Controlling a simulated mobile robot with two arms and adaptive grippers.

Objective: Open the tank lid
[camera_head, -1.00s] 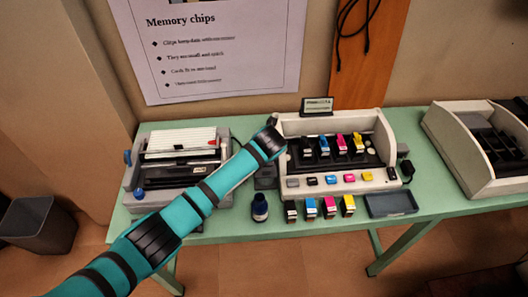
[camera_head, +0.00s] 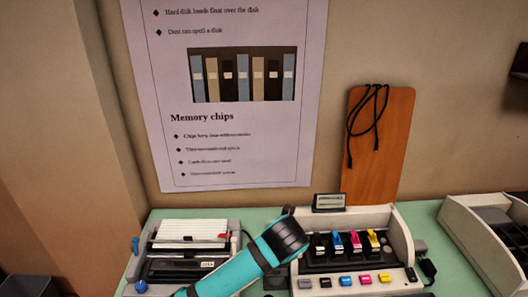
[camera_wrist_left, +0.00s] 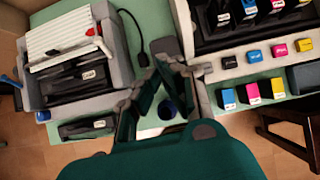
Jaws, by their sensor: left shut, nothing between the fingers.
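The white printer unit (camera_head: 402,231) stands open on the table and holds a row of black, cyan, magenta and yellow ink tanks (camera_head: 354,241). Coloured tabs (camera_head: 345,281) line its front edge; I cannot tell which part is the tank lid. In the left wrist view the tabs (camera_wrist_left: 254,55) are right of my left gripper (camera_wrist_left: 172,62). Its fingers converge, shut and empty, over a dark grey block (camera_wrist_left: 164,46). A dark blue bottle (camera_wrist_left: 168,109) shows between the finger links. In the head view my left wrist hides the gripper. My right gripper is out of view.
A second printer (camera_head: 182,262) with white paper stands at the left. Loose cyan, magenta and yellow cartridges (camera_wrist_left: 252,93) stand in front of the unit. A dark tray (camera_wrist_left: 304,78) lies beside them. Another white casing (camera_head: 478,245) is at the right.

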